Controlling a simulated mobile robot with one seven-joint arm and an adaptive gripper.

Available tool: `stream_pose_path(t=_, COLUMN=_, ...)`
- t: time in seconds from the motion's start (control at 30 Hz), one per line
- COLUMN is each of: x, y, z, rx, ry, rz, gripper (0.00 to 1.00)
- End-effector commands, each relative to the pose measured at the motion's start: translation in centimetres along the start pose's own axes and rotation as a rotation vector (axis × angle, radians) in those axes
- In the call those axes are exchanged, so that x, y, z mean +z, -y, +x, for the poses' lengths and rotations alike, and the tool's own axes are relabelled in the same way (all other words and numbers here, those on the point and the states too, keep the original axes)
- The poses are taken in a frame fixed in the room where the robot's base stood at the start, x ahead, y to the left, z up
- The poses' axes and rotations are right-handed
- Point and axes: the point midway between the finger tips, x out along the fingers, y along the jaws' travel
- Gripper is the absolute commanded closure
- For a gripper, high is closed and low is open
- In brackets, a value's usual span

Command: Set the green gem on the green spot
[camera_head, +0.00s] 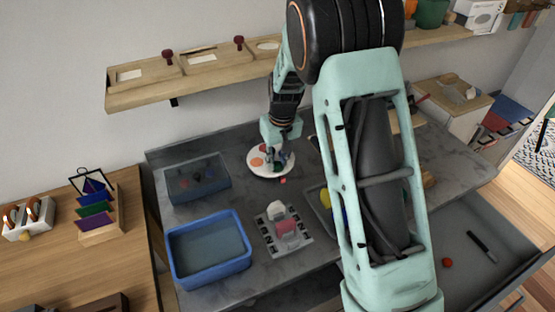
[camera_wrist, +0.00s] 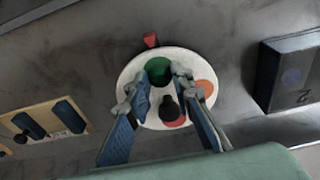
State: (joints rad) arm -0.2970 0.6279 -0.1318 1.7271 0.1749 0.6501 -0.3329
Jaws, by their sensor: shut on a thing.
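The white round plate (camera_head: 254,171) with coloured spots lies on the grey worktop; it also shows in the wrist view (camera_wrist: 131,72). My gripper (camera_head: 277,160) is over the plate, pointing down. In the wrist view its two fingertips (camera_wrist: 159,78) stand on either side of a dark green round thing, the green gem (camera_wrist: 158,70), and are shut on it. The gem is low over the plate's far part in that view; I cannot tell whether it touches. An orange spot (camera_wrist: 205,87) and a red spot (camera_wrist: 176,123) show.
A dark knob-like piece (camera_wrist: 168,106) stands by the red spot, between my fingers. A small red piece (camera_wrist: 151,40) lies just off the plate. A wooden shelf (camera_head: 140,98) runs behind.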

Motion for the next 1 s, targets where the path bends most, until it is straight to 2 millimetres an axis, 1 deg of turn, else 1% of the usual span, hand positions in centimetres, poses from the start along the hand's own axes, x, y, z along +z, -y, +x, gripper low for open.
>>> stream_pose_path(t=0.23, x=0.1, y=0.0, z=0.5, rx=0.0, ry=0.0, rz=0.0, gripper=0.92)
stream_pose_path(t=0.27, x=0.1, y=0.0, z=0.4, rx=0.0, ry=0.0, rz=0.0, gripper=0.77)
stream_pose_path(t=0.4, x=0.1, y=0.0, z=0.4, rx=0.0, ry=0.0, rz=0.0, gripper=0.62)
stream_pose_path(t=0.67, x=0.1, y=0.0, z=0.3, rx=0.0, ry=0.0, rz=0.0, gripper=0.62)
stream_pose_path(t=0.77, x=0.0, y=0.0, z=-0.2, rx=0.0, ry=0.0, rz=0.0, gripper=0.62)
stream_pose_path(t=0.87, x=-0.1, y=0.0, z=-1.5, rx=0.0, ry=-0.004, rz=0.0, gripper=0.62)
stream_pose_path(t=1.0, x=-0.1, y=-0.1, z=-4.0, rx=0.001, ry=-0.005, rz=0.0, gripper=0.62)
